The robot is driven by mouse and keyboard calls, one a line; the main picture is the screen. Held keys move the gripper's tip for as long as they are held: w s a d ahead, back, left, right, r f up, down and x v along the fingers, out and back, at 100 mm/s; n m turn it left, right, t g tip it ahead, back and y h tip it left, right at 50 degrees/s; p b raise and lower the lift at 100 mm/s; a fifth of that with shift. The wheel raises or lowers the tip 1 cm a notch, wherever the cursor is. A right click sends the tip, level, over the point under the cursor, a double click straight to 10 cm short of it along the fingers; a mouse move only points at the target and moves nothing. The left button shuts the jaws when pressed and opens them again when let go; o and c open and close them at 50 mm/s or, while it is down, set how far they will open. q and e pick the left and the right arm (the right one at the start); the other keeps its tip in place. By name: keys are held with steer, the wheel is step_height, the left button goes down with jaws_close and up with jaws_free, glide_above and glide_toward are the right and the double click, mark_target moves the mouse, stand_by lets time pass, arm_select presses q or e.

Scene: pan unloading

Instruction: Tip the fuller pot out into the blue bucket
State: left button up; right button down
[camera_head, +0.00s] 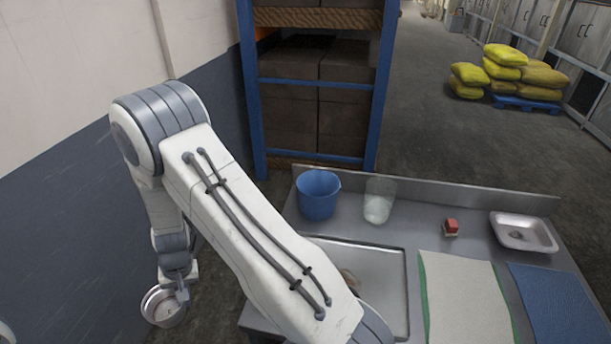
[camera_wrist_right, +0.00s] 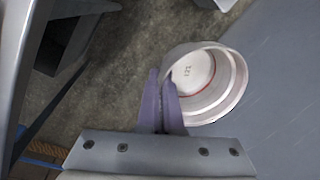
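The blue bucket (camera_head: 318,196) stands upright at the back left of the metal table. My right gripper (camera_head: 181,293) hangs low at the left, beyond the table's left edge, well away from the bucket. It is shut on the rim of a small whitish pot (camera_head: 163,307). In the right wrist view the two purple fingers (camera_wrist_right: 161,92) pinch the rim of the pot (camera_wrist_right: 222,84), which shows a red ring and small dark marks like digits. No second pot is visible; my right arm hides part of the table. My left gripper is not in view.
A clear container (camera_head: 379,200) stands right of the bucket. A flat metal tray (camera_head: 393,262) holds a partly hidden brownish thing. A red block (camera_head: 452,225), metal dish (camera_head: 530,242), pale cloth (camera_head: 465,300) and blue mat (camera_head: 555,305) lie rightward. A blue-framed rack (camera_head: 380,80) stands behind.

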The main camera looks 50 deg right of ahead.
steer(key=w+d+r+m+h+p, duration=0.1)
steer(key=w+d+r+m+p, duration=0.2)
steer(key=d+m+p, duration=0.2)
steer(key=w+d+r+m+h+p, duration=0.1)
steer(key=d+m+p, duration=0.4)
steer(key=d+m, duration=0.6)
steer(key=w+d+r+m+h+p, duration=0.1)
steer(key=w+d+r+m+p, duration=0.3)
steer(key=d, duration=1.6)
steer(key=w+m+p, duration=0.1)
steer(key=m, duration=0.3)
steer(key=shift+w+d+r+m+p, duration=0.2)
steer(key=shift+d+r+m+p, duration=0.1)
steer(key=shift+d+r+p, duration=0.05)
steer(key=shift+r, duration=0.1)
